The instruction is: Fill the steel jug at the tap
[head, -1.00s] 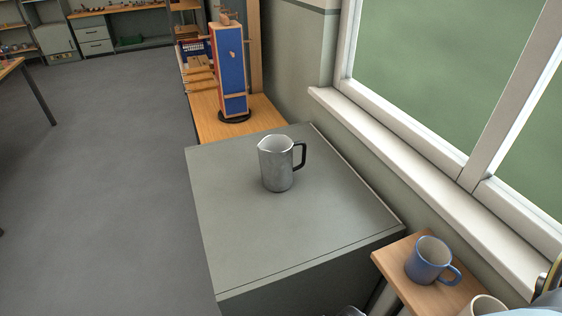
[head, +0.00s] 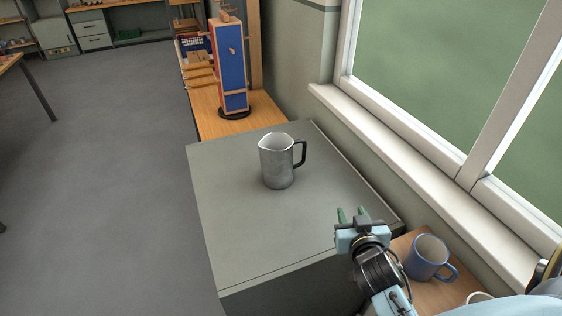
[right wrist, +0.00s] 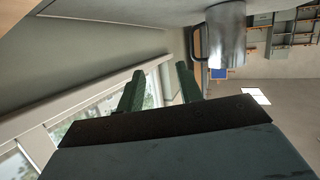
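The steel jug (head: 276,163) stands upright on the grey cabinet top (head: 232,222), its black handle toward the right. My right gripper (head: 352,213) is near the front right edge of the cabinet top, apart from the jug, with its two green fingers spread and nothing between them. In the right wrist view the fingers (right wrist: 158,88) show apart, and the jug (right wrist: 228,38) is beyond them at the upper right, with its handle side toward the left. My left gripper is in neither view. No tap shows.
A blue mug (head: 428,258) stands on a small wooden shelf right of my right arm, with part of a pale mug (head: 480,297) beside it. A wooden bench (head: 205,118) with a blue-panelled stand (head: 231,72) is behind the cabinet. The window sill (head: 400,128) runs along the right.

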